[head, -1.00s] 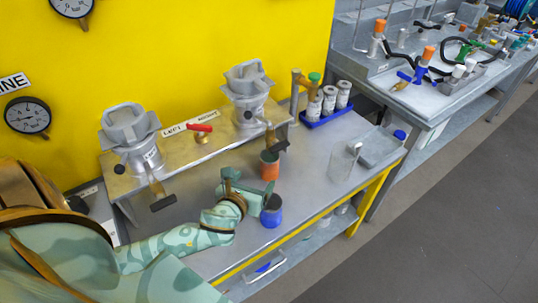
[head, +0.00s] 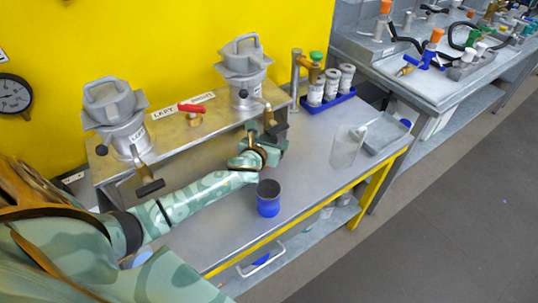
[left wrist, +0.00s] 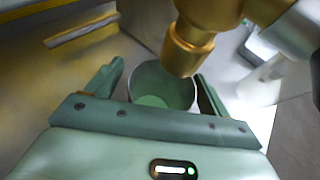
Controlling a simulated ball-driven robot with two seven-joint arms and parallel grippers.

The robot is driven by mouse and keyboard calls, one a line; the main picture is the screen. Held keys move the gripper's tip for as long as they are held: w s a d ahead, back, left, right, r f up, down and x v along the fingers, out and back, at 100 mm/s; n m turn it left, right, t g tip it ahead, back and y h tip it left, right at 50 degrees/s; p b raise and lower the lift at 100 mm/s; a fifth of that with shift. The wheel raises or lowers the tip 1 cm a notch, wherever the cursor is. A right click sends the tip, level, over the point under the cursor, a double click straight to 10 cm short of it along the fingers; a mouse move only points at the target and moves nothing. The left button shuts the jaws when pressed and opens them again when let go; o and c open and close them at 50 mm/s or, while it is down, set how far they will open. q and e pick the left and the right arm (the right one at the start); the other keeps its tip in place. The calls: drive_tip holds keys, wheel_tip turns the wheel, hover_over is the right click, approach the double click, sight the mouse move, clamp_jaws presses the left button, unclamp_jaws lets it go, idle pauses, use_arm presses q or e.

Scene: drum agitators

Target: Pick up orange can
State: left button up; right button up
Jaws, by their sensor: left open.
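My left gripper (head: 264,138) is open at the back of the grey bench, below the right agitator. In the left wrist view, a can (left wrist: 160,84) with a grey rim and a greenish inside stands between the two open fingers. Its outer colour does not show there. In the head view the orange can is hidden behind my gripper and wrist. A blue can (head: 268,201) stands apart, nearer the bench's front edge. My right gripper is not in view.
A brass valve part (left wrist: 188,48) hangs over the can's rim in the left wrist view. Two grey agitators (head: 115,115) stand on the raised shelf. A blue rack (head: 330,104) and a clear beaker (head: 347,147) are to the right. The bench between the blue can and beaker is clear.

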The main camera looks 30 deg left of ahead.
use_arm(q)
drive_tip(key=c, duration=1.1)
